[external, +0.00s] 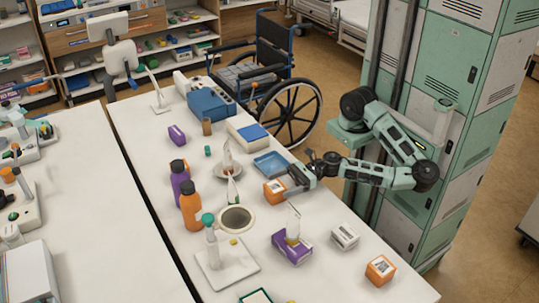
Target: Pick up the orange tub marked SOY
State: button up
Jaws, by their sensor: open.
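A small orange tub (275,191) with a pale label stands on the white table, just left of my gripper. A second orange box-shaped tub (380,270) with a pale label stands near the table's front right corner. The lettering on both is too small to read, so I cannot tell which is marked SOY. My gripper (291,183) is open and reaches in low from the right, close beside the first tub. I cannot tell whether its fingers touch or straddle that tub.
A blue tray (271,164) lies just behind the first tub. A purple box (291,249) and a white box (345,236) stand in front of my gripper.

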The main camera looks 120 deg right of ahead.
aim_at(267, 191)
jog(key=shift+w+a+f, duration=0.15)
jog(key=shift+w+f, duration=0.05)
jog(key=shift+w, duration=0.05)
jog(key=shift+w+p, duration=0.3)
jog(key=shift+w, duration=1.95)
jog(key=c, duration=1.2)
